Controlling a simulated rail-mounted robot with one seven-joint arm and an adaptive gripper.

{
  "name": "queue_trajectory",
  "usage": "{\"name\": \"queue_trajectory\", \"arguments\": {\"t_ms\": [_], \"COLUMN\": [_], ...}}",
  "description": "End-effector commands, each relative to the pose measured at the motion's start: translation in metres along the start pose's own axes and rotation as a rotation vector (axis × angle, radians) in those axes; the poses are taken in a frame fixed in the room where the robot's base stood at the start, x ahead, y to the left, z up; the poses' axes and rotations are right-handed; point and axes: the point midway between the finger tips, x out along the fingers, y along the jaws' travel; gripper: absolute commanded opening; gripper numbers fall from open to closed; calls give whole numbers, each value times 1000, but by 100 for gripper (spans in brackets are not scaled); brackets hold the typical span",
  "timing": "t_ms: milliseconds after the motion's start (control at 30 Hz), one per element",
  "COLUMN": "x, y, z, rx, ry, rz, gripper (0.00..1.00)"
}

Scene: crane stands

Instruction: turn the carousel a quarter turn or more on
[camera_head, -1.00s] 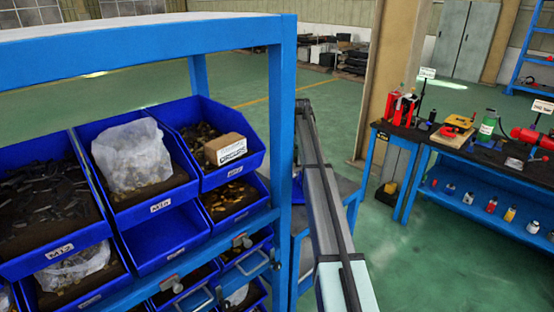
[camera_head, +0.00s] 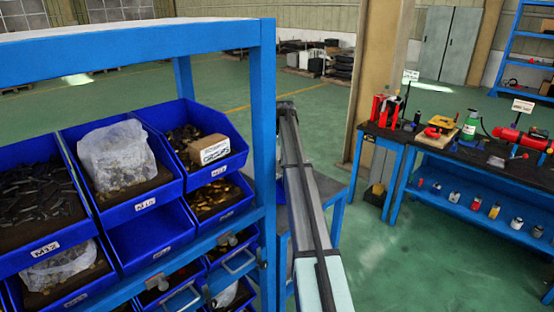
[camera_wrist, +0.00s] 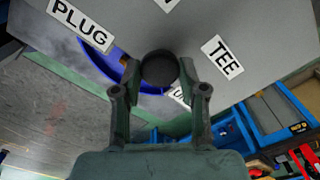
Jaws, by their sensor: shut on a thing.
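The carousel (camera_wrist: 265,35) shows in the wrist view as a grey plate with white labels. "PLUG" (camera_wrist: 80,22) is at upper left, "TEE" (camera_wrist: 222,58) at right, and two others are partly cut off or hidden. A dark round knob (camera_wrist: 158,70) stands between the fingers of my gripper (camera_wrist: 160,82), which is shut on it. In the head view my arm reaches away beside the rack, and the gripper and carousel cannot be made out.
A blue rack (camera_head: 262,130) with several blue bins (camera_head: 168,225) stands close on the left of my arm. A workbench (camera_head: 490,180) with tools is at right. A beige column (camera_head: 380,80) stands behind.

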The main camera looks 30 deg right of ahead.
Motion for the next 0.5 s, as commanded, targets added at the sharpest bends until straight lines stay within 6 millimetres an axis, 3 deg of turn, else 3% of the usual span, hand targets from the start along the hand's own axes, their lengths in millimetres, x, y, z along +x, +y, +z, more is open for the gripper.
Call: {"name": "queue_trajectory", "arguments": {"t_ms": [367, 400, 467, 500], "x": [2, 2, 2, 2], "y": [2, 2, 2, 2], "z": [-2, -2, -2, -2], "rx": [5, 5, 5, 5], "ry": [0, 0, 0, 0], "rz": [5, 5, 5, 4], "gripper": [0, 45, 67, 67]}}
